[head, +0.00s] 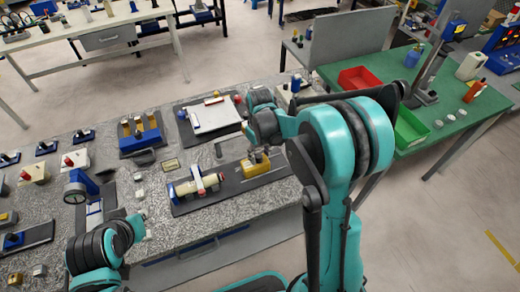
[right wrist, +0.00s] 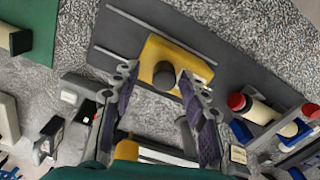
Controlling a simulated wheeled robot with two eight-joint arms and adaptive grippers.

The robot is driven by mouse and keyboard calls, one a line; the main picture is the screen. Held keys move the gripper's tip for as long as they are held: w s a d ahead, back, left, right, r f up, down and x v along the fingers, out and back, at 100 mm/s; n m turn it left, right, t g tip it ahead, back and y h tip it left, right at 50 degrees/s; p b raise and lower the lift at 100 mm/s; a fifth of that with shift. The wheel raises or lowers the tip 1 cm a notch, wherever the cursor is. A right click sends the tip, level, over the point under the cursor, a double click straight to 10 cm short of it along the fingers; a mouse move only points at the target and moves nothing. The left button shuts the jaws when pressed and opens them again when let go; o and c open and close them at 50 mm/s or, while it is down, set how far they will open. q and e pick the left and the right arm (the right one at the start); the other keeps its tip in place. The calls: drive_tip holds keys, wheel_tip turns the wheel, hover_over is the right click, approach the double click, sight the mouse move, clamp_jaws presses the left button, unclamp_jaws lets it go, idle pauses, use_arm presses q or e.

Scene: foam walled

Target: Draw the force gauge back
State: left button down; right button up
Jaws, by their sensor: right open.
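A yellow block with a dark round knob on top, which looks like the force gauge (head: 257,169), sits on a dark base plate (head: 222,190) with rails. It also shows in the right wrist view (right wrist: 160,52). On the same plate, to its left, lies a cream cylinder (head: 185,188) with a red end and a blue clamp. My right gripper (right wrist: 158,73) is open, its two fingers apart on either side of the knob. I cannot tell whether they touch it. In the head view my right arm partly hides this gripper. My left gripper (head: 138,226) is small at the lower left.
A white plate on a dark mat (head: 212,115) lies behind the gauge. A blue stand with a round dial (head: 76,190) and a blue and yellow rack (head: 140,137) stand to the left. A green table (head: 445,130) with red and green bins is at the right.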

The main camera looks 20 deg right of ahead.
wheel_tip(320, 180, up, 12)
idle(0.4)
drive_tip(key=shift+d+f, duration=0.1)
drive_tip(key=shift+f, duration=0.05)
drive_tip(key=s+a+f+m+t+b, duration=0.1)
drive_tip(key=s+t+b, duration=0.1)
drive_tip(key=s, duration=0.6)
drive_tip(key=s+a+f+m+t+b, duration=0.2)
drive_tip(key=s+t, duration=0.3)
drive_tip(key=s, duration=0.3)
drive_tip(key=shift+s+a+f, duration=0.15)
drive_tip(key=shift+s+f, duration=0.05)
drive_tip(key=shift+s, duration=0.15)
idle(1.4)
